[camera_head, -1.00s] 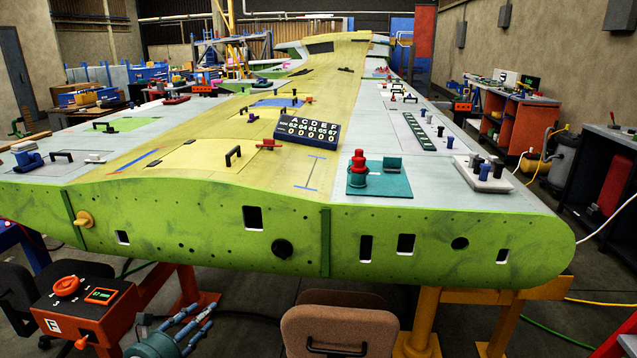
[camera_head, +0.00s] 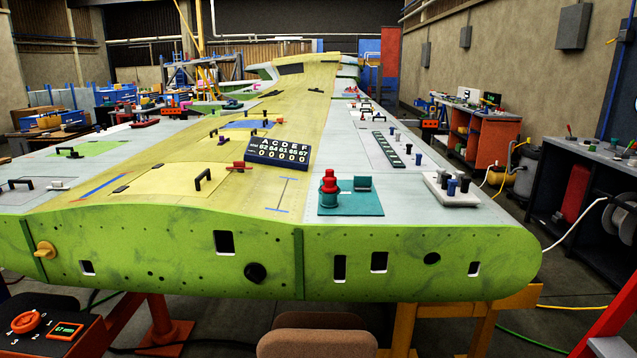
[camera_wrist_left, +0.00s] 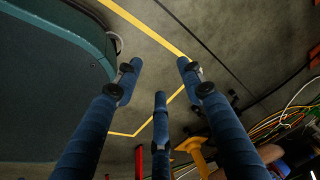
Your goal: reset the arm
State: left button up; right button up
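My left gripper (camera_wrist_left: 160,83) shows only in the left wrist view. Its blue fingers are spread apart with nothing between them, above the grey floor (camera_wrist_left: 230,35). No gripper or arm shows in the head view. My right gripper is in neither view. A large green wing (camera_head: 190,248) with a yellow and pale grey top lies across the head view.
The wing rests on orange and yellow stands (camera_head: 405,330). A red control box (camera_head: 45,335) is at the lower left and a brown chair back (camera_head: 315,342) at the bottom middle. Cables and a yellow stand (camera_wrist_left: 195,152) show near my left fingers.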

pick_arm(q)
jog(key=s+d+f+n+g, duration=0.1)
jog(key=s+f+n+g, duration=0.1)
jog(key=s, duration=0.9)
jog(key=shift+s+d+f+g, duration=0.25)
jog(key=shift+g, duration=0.15)
